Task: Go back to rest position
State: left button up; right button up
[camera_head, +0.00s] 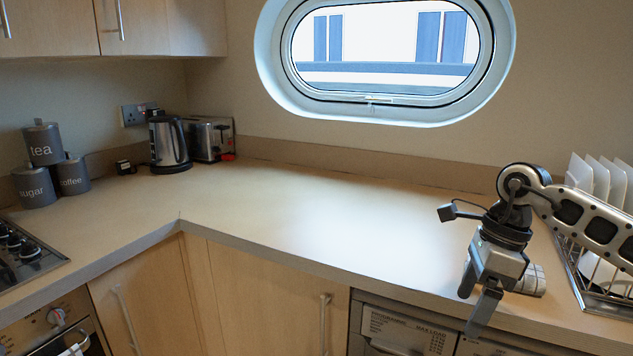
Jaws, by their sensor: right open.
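My right gripper (476,296) hangs from the arm that comes in from the right. Its two fingers point down and stand apart, with nothing seen between them. It is over the front edge of the worktop (330,215), left of the dish rack (598,300). A small pale grey piece (533,281) shows just right of the gripper; I cannot tell whether it is part of my gripper or a separate thing. My left gripper is not in view.
A steel kettle (169,143) and a toaster (209,138) stand at the back corner. The tea canister (43,143), sugar canister (35,185) and coffee canister (73,175) are at the left, near a hob (28,252). White plates (597,180) stand in the rack. The worktop's middle is clear.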

jog(key=s+a+f+m+t+y, duration=0.1)
jog(key=s+a+m+t+y, duration=0.25)
jog(key=a+m+y, duration=0.7)
jog(key=s+a+m+t+y, duration=0.2)
jog(key=s+a+m+y, duration=0.35)
jog(key=a, duration=0.95)
jog(key=w+d+f+m+t+h, duration=0.1)
jog(key=d+f+m+t+h, duration=0.25)
jog(key=m+t, duration=0.45)
jog(key=w+d+f+m+t+h, duration=0.1)
jog(key=d+f+m+t+h, duration=0.3)
jog(key=m, duration=0.7)
jog(key=s+d+f+m+g+h, duration=0.3)
jog(key=s+f+m, duration=0.3)
jog(key=f, duration=0.2)
jog(key=s+d+f+m+g+h, duration=0.3)
jog(key=s+f+m+h, duration=0.2)
jog(key=f, duration=0.3)
jog(key=shift+s+d+f+m, duration=0.15)
jog(key=shift+s+d+m, duration=0.15)
jog(key=shift+s+m, duration=0.35)
jog(key=shift+w, duration=0.1)
